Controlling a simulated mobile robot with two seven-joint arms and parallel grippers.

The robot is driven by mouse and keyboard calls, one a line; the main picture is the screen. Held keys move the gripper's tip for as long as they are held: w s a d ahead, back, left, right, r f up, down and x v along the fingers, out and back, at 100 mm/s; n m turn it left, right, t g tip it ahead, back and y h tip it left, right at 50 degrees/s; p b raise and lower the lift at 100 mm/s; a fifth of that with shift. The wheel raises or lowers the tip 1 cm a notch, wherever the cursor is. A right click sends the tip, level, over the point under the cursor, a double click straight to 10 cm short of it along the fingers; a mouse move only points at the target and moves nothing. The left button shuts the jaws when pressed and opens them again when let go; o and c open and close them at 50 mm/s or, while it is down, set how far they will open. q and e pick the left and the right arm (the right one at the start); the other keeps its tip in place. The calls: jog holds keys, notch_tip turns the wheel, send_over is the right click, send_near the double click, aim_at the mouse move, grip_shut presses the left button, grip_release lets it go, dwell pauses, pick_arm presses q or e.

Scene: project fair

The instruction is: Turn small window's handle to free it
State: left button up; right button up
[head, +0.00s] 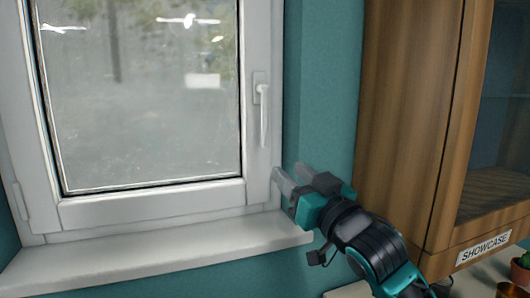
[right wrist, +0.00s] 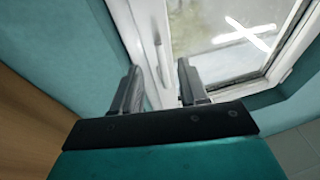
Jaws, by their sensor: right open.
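The small window (head: 90,208) has a white frame and fills the left of the head view, with its sash closed. Its white handle (head: 263,112) is on the right side of the sash, with the lever pointing down. My right gripper (head: 285,178) is open and empty, below and slightly right of the handle, near the frame's lower right corner. In the right wrist view, my right gripper (right wrist: 155,85) has its two fingers apart, and the handle (right wrist: 160,55) shows beyond them, between the fingertips. My left gripper is not in view.
A white sill (head: 150,248) runs below the window. A wooden cabinet (head: 405,115) labelled "SHOWCASE" stands on the right, close to my right arm. A potted plant (head: 521,270) is at the lower right. The teal wall (head: 322,80) between window and cabinet is bare.

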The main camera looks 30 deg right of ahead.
jog(key=t, duration=0.2)
send_near(267, 117)
jog(key=shift+y, duration=0.3)
jog(key=p+x, duration=0.2)
jog(key=x, duration=0.8)
jog(key=shift+w+d+r+p, duration=0.1)
jog(key=shift+w+r+p, duration=0.05)
jog(key=shift+w+p, duration=0.25)
grip_shut()
